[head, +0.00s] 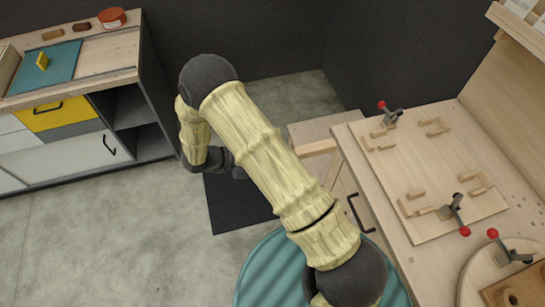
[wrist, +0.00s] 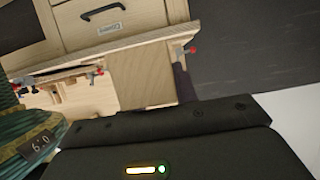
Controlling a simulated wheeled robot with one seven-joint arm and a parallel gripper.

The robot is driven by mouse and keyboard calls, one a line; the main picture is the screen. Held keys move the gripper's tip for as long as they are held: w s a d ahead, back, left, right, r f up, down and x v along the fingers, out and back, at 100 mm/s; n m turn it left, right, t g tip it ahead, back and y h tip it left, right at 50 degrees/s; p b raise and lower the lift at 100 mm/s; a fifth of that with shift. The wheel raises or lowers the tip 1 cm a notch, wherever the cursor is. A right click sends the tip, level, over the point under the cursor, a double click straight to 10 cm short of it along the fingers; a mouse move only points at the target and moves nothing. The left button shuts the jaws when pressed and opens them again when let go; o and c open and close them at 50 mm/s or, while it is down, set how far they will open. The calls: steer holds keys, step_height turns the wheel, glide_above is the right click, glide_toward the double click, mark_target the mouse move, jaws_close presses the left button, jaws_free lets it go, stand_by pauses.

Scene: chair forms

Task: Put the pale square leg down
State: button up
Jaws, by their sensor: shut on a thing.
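My gripper (head: 238,172) is mostly hidden behind my arm in the head view, above the floor left of the workbench. In the wrist view its dark body (wrist: 190,142) fills the bottom, and its fingertips are hidden. The pale square leg (wrist: 142,76) shows as a plain wooden block just beyond that body, and my gripper is shut on it. In the head view a pale bar (head: 318,148) comes out from behind my arm beside the bench's left edge; it appears to be the leg. I cannot tell whether it touches anything.
The workbench (head: 405,250) at right carries a pale board (head: 430,160) with small wooden blocks and red-tipped clamps. A ribbed teal round thing (head: 265,270) is in front. A dark mat (head: 235,210) lies on the floor below my arm. A cabinet (head: 75,155) stands left.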

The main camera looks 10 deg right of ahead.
steer(key=w+d+r+n+t+y+p, duration=0.6)
steer(key=n+t+y, duration=0.6)
steer(key=n, duration=0.5)
steer(key=w+d+y+p, duration=0.1)
steer(key=w+d+p, duration=0.1)
steer(key=p, duration=0.1)
steer(key=shift+w+y, duration=0.3)
steer(key=shift+w, duration=0.1)
